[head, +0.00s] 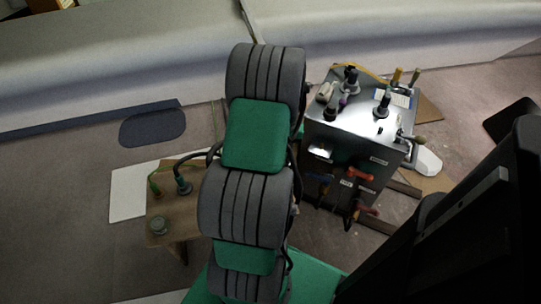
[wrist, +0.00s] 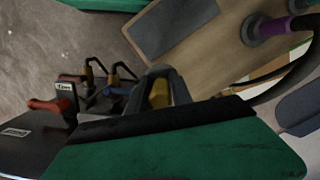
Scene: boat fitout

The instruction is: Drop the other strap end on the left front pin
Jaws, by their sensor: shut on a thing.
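In the wrist view my gripper (wrist: 160,92) shows as dark fingers around a small yellow piece. It is shut on this piece, which I take to be the strap end; its outline is mostly hidden. In the head view my green and grey arm covers the gripper. A yellow strap-like band (head: 362,71) lies along the back edge of the metal cabinet top (head: 350,130). Several dark upright pins or knobs stand on that top, one near its left front (head: 330,113). I cannot tell which is the left front pin.
Tools with red handles (head: 360,174) hang on the cabinet front. The floor left of the table is mostly clear. The hull wall runs behind.

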